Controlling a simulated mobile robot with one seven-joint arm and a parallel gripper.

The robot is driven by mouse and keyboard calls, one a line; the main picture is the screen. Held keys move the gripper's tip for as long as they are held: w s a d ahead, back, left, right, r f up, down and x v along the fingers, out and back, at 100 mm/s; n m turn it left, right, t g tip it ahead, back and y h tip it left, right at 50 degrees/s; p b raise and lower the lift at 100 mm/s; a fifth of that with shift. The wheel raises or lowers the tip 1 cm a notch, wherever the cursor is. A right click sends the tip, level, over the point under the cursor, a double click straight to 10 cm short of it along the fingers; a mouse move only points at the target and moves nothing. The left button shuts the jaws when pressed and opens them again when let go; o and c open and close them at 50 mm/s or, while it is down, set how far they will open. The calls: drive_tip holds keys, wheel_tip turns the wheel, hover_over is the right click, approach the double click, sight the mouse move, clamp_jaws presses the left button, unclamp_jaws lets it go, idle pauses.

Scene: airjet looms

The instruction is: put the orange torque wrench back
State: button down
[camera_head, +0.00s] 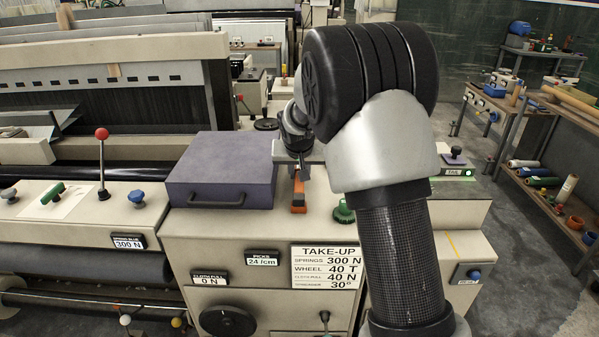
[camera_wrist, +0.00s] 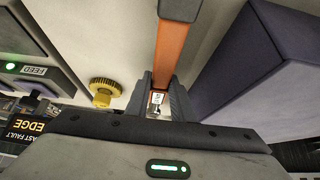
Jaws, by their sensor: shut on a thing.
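The orange torque wrench (camera_head: 298,199) is at the top of the loom's cream end housing, just right of the purple-grey box. In the wrist view, the jaws (camera_wrist: 160,92) are shut on the wrench (camera_wrist: 172,52) near one end. Its orange shaft runs away from the jaws to a grey end at the top edge. A small metal piece with a light label shows between the fingers. I cannot tell whether the wrench touches the housing.
The purple-grey box (camera_head: 222,168) stands close on the left; its side also fills the right of the wrist view (camera_wrist: 262,70). A green knob (camera_head: 343,211) is close on the right. A red-topped lever (camera_head: 102,160) stands farther left. Shelves (camera_head: 540,125) stand at the far right.

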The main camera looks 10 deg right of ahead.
drive_tip(key=c, duration=1)
unclamp_jaws()
drive_tip(key=shift+f, duration=0.1)
drive_tip(key=shift+p+v, duration=0.75)
drive_tip(key=shift+v, duration=2.25)
